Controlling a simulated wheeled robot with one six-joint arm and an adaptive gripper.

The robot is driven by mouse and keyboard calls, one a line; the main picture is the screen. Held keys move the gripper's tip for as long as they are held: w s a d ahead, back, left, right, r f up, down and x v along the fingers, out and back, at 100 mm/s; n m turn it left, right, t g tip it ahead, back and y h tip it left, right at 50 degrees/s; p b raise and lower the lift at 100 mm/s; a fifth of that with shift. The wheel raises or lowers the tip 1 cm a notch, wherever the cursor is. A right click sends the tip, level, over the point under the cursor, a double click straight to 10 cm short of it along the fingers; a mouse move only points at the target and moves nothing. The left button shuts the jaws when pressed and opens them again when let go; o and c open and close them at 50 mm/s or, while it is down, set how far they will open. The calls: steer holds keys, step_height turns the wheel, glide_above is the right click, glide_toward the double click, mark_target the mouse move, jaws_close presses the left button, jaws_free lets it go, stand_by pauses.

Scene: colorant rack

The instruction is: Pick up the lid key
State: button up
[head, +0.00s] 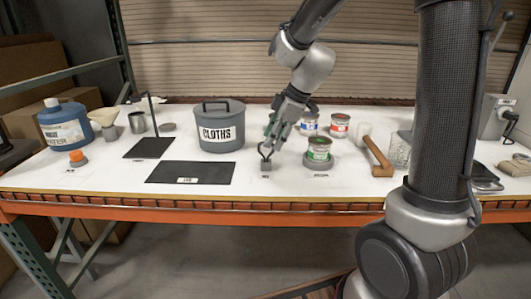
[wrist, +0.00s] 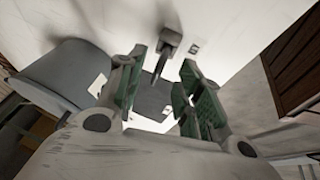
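A small grey block (head: 266,166) stands on the white bench in front of the cloths bucket, with a thin dark hooked piece at its top that looks like the lid key (head: 262,152). My gripper (head: 269,143) is just above it, pointing down. In the wrist view, the block (wrist: 171,36) shows beyond my fingertips, and a thin dark rod (wrist: 159,69), likely the key, reaches between the two green-padded fingers. My gripper (wrist: 163,62) is open, with a clear gap between the fingers. I see no finger touching the rod.
The grey cloths bucket (head: 222,134) stands close to the left of my gripper. A green-labelled can (head: 319,150) on a grey round base and a wooden-handled mallet (head: 377,153) are to the right. A dark mat (head: 191,173) lies at the front left.

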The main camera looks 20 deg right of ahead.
steer(key=shift+x, duration=1.5)
jaws_close()
steer(key=shift+w+r, duration=0.1)
step_height(320, 180, up, 10)
steer(key=shift+f, duration=0.1)
